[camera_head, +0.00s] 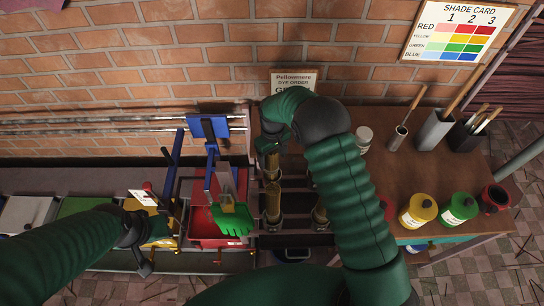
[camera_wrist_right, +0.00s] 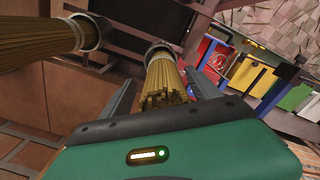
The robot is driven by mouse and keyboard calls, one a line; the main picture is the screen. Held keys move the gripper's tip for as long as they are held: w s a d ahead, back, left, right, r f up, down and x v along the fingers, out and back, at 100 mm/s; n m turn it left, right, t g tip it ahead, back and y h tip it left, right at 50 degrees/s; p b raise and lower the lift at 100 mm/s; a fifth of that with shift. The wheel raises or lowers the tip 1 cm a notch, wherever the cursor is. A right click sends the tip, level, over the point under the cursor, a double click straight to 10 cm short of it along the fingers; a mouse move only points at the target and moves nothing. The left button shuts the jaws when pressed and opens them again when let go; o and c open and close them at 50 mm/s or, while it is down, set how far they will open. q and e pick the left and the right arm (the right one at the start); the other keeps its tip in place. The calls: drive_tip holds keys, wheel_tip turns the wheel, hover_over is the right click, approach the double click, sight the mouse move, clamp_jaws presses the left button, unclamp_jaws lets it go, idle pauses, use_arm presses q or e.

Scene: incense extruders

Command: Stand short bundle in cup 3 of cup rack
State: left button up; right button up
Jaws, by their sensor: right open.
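My right gripper (camera_head: 268,146) is over the back of the dark cup rack (camera_head: 296,183). In the right wrist view its fingers (camera_wrist_right: 160,95) are open on either side of a tan bundle (camera_wrist_right: 163,78), with gaps visible. This bundle stands in a round cup (camera_wrist_right: 160,48) and also shows below the gripper in the head view (camera_head: 272,165). Another bundle (camera_head: 273,200) stands in a nearer cup, and a third (camera_head: 320,211) is partly behind my right arm. Cup numbers are not readable. My left gripper (camera_head: 148,236) is at the left, its jaw opening unclear.
A red extruder bin (camera_head: 213,232) with a green glove (camera_head: 232,220) stands left of the rack. Yellow (camera_head: 418,211) and green (camera_head: 458,209) jars stand on the brown table (camera_head: 430,172) at right. A brick wall and a shade card (camera_head: 458,31) are behind.

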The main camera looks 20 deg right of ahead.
wheel_tip(320, 180, up, 17)
drive_tip(key=b, duration=0.1)
drive_tip(key=shift+f, duration=0.15)
idle(0.5)
